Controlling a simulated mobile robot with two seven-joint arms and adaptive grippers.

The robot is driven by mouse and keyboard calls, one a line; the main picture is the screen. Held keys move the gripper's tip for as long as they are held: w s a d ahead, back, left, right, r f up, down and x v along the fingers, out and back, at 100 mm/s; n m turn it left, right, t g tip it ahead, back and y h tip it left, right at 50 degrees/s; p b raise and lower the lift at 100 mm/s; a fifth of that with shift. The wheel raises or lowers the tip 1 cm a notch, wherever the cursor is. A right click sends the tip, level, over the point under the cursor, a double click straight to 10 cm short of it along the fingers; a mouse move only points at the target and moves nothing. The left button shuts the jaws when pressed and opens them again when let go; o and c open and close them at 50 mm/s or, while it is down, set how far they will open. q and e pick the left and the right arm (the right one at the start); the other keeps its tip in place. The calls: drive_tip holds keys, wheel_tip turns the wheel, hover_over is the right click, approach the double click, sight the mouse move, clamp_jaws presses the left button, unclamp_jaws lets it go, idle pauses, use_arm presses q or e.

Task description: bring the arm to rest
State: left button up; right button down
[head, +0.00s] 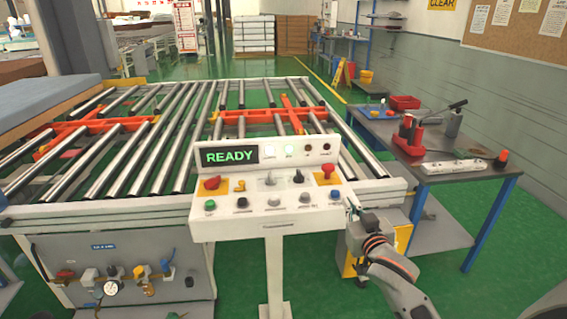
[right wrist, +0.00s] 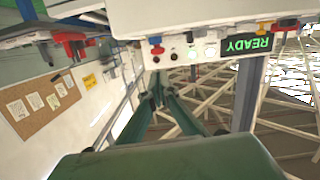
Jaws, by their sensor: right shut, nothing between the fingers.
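My right arm (head: 390,268) comes in from the lower right in the head view. My right gripper (head: 353,205) is beside the right end of the white control panel (head: 265,228), near its blue button (head: 335,196). It is shut with nothing held. In the right wrist view, which is upside down, the gripper's fingers (right wrist: 158,98) point toward the panel (right wrist: 190,75); I cannot tell whether they touch it. The panel's display (head: 231,156) reads READY in green. My left gripper is not in view.
A roller conveyor (head: 160,150) with orange parts stands behind the panel. A blue mattress (head: 45,98) lies at the left. A workbench (head: 465,190) with a red press (head: 410,135) and a power strip (head: 455,167) stands at the right.

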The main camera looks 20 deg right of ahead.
drive_tip(key=s+a+f+n+g+y, duration=0.1)
drive_tip(key=s+a+f+n+y, duration=0.1)
drive_tip(key=s+a+f, duration=0.4)
drive_tip(key=s+a+f+n+g+y, duration=0.2)
drive_tip(key=s+a+f, duration=0.5)
drive_tip(key=f, duration=0.7)
drive_tip(key=s+a+f+n+g+y, duration=0.2)
drive_tip(key=s+a+f, duration=0.4)
drive_tip(key=s+f, duration=0.4)
drive_tip(key=shift+s+a+f, duration=0.25)
drive_tip(key=shift+s+f, duration=0.05)
